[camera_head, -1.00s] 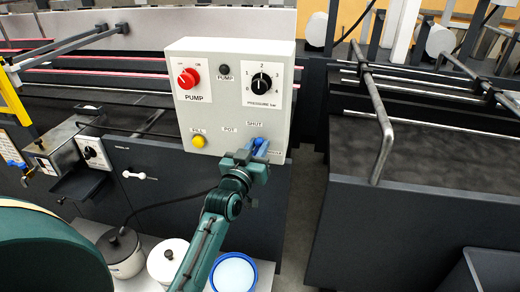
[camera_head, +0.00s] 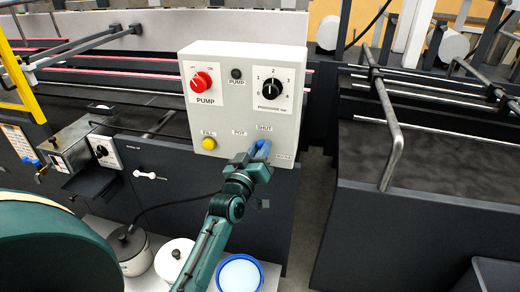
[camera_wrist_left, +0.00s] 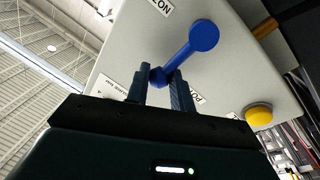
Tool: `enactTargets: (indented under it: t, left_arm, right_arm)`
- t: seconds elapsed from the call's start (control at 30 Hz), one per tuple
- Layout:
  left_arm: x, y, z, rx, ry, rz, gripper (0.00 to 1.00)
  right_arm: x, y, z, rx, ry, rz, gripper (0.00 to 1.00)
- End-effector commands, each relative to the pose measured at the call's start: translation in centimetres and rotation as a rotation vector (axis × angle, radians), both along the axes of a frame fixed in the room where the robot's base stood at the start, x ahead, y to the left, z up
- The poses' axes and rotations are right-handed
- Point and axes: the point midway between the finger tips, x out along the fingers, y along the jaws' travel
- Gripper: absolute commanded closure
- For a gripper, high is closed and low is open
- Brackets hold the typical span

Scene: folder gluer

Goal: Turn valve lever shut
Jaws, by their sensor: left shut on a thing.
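The valve lever (camera_head: 262,149) is blue and sits at the lower right of the grey control box's front, below the SHUT label (camera_head: 265,128). The POT label (camera_head: 239,133) is to its left and the HOSE label (camera_head: 284,156) to its right. My left gripper (camera_head: 250,158) is shut on the lever's handle and partly hides it in the head view. In the left wrist view the round hub (camera_wrist_left: 204,35) shows, with the handle running down-left to its end (camera_wrist_left: 159,77) between my two fingers (camera_wrist_left: 160,87). My right gripper is in neither view.
The control box (camera_head: 225,120) also carries a red pump knob (camera_head: 202,82), a black pressure knob (camera_head: 269,87) and a yellow FILL button (camera_head: 209,143). Pots (camera_head: 174,258) and a blue-rimmed tub (camera_head: 240,273) stand below. A dark machine (camera_head: 420,220) is at the right.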

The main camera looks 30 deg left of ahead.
Motion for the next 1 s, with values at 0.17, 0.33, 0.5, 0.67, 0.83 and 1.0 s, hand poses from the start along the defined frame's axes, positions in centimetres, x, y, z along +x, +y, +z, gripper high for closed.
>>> enactTargets:
  t: [0.17, 0.33, 0.5, 0.67, 0.83, 1.0]
  left_arm:
    - [0.0, 0.1, 0.1, 0.003, -0.002, 0.002, 0.72]
    - [0.0, 0.0, 0.1, 0.003, -0.001, 0.001, 0.58]
    - [0.0, 0.0, 0.1, 0.003, -0.001, 0.001, 0.55]
    - [-0.3, 0.0, -0.1, 0.002, 0.0, 0.0, 0.55]
    - [-2.5, -0.3, -0.5, 0.003, 0.002, 0.001, 0.55]
    - [-6.3, -0.8, -1.1, 0.003, 0.003, 0.0, 0.55]
  right_arm:
    - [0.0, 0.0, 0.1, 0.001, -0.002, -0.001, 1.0]
    - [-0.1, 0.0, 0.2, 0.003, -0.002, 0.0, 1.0]
    - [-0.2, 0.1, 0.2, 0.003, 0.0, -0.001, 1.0]
    - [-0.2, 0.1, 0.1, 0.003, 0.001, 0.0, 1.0]
    - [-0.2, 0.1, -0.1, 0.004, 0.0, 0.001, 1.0]
    - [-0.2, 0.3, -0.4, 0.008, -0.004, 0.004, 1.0]
